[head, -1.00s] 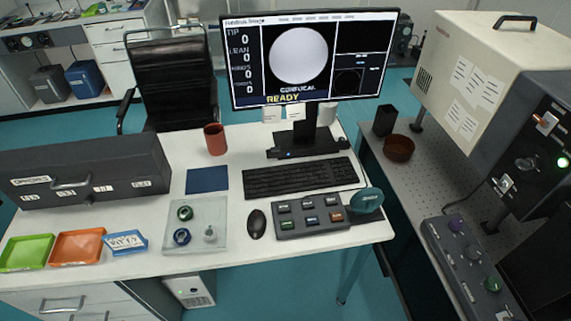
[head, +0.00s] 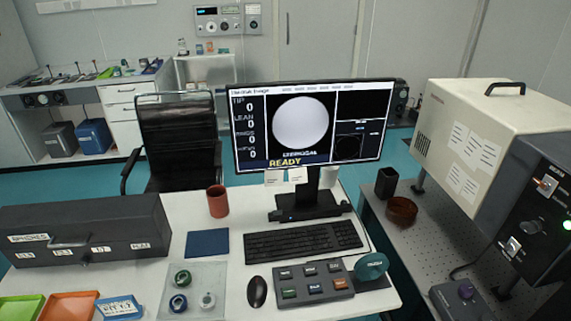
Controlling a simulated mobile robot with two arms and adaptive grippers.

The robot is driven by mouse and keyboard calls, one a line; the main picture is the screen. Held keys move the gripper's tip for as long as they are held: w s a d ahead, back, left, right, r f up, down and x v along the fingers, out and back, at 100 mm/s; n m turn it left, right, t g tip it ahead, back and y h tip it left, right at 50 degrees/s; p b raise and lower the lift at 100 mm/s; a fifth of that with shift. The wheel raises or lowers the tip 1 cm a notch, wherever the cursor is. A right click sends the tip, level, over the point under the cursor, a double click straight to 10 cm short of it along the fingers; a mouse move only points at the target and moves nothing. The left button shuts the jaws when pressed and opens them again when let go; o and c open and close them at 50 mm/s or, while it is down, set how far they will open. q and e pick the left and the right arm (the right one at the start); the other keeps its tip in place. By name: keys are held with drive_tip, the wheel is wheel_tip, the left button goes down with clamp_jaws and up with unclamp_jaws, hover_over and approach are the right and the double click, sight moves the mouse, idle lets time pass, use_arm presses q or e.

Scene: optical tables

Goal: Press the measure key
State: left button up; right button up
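A dark grey key box (head: 301,300) lies on the white desk, in front of the keyboard and right of the mouse. It carries two rows of small keys: pale-labelled ones at the back, and a green key (head: 289,293), a dark or bluish key and an orange key (head: 340,284) at the front. The labels are too small to read, so I cannot tell which is the measure key. The monitor (head: 310,130) shows a pale disc, "READY" and zeros beside TIP, LEAN and other rows. Neither of my grippers is in view.
A teal round object (head: 371,266) stands at the key box's right end. The keyboard (head: 303,240), mouse (head: 257,292), red-brown mug (head: 217,201) and a clear plate (head: 190,305) with small round parts share the desk. A beige instrument (head: 480,135) stands on the right-hand table.

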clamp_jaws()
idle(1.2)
